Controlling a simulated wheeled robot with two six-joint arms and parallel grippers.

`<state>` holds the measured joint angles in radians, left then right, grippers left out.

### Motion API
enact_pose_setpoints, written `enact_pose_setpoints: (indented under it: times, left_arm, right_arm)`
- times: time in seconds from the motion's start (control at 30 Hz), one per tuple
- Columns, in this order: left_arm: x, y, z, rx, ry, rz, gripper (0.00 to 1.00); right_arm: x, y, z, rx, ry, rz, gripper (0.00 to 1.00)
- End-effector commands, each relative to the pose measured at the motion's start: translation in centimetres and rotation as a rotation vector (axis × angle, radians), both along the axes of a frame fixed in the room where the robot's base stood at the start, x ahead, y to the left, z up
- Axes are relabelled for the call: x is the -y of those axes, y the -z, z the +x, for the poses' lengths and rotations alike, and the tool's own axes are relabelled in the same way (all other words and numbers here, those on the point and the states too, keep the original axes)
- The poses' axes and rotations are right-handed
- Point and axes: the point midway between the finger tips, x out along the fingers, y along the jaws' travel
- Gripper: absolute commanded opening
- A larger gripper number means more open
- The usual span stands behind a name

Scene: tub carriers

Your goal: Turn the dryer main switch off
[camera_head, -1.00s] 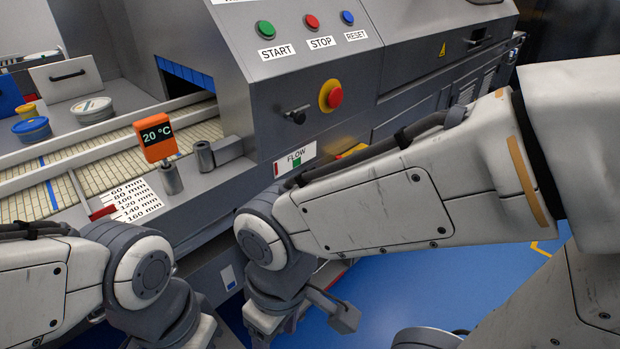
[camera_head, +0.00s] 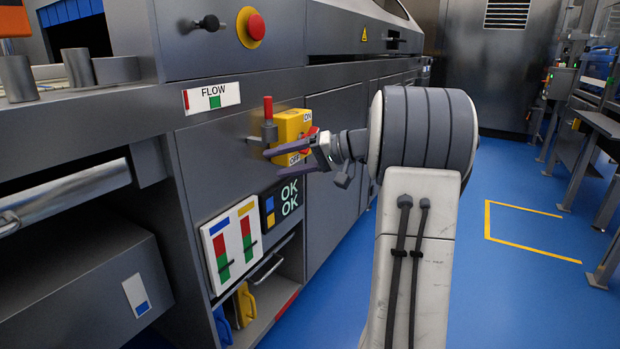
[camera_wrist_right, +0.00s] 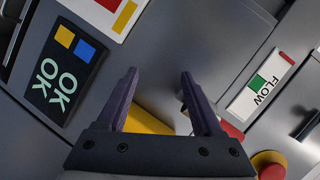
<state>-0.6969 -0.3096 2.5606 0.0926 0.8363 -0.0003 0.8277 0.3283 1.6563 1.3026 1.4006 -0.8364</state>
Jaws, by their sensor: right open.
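The main switch is a yellow box (camera_head: 285,127) with ON and OFF labels on the grey machine front. A red part of its handle (camera_head: 311,131) shows at its right, partly covered by my gripper. My right gripper (camera_head: 279,159) is open, its dark purple fingers across the lower part of the box by the OFF label. In the right wrist view the gripper (camera_wrist_right: 158,82) is open, with the yellow box (camera_wrist_right: 148,122) partly hidden between and behind the fingers. I cannot tell whether the fingers touch it. My left gripper is not in view.
A red-topped lever (camera_head: 268,108) stands just left of the switch. A FLOW sign (camera_head: 212,97) and a red emergency button (camera_head: 256,26) are above left. A gauge panel (camera_head: 232,243) and an OK display (camera_head: 281,204) are below.

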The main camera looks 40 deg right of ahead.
Motion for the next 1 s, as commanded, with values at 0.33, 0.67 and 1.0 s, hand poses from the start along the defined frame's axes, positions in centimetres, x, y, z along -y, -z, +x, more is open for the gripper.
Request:
enact_pose_setpoints:
  times: [0.33, 0.67, 1.0]
  left_arm:
    - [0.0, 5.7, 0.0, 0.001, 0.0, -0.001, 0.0]
    - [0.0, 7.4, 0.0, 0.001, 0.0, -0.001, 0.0]
    - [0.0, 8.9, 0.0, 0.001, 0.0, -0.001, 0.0]
  right_arm:
    - [15.8, -0.9, -4.7, 0.37, 0.25, -0.031, 0.68]
    - [14.5, -1.0, -0.9, 0.387, 0.253, -0.035, 0.68]
    - [12.6, -1.2, 3.9, 0.385, 0.258, -0.034, 0.68]
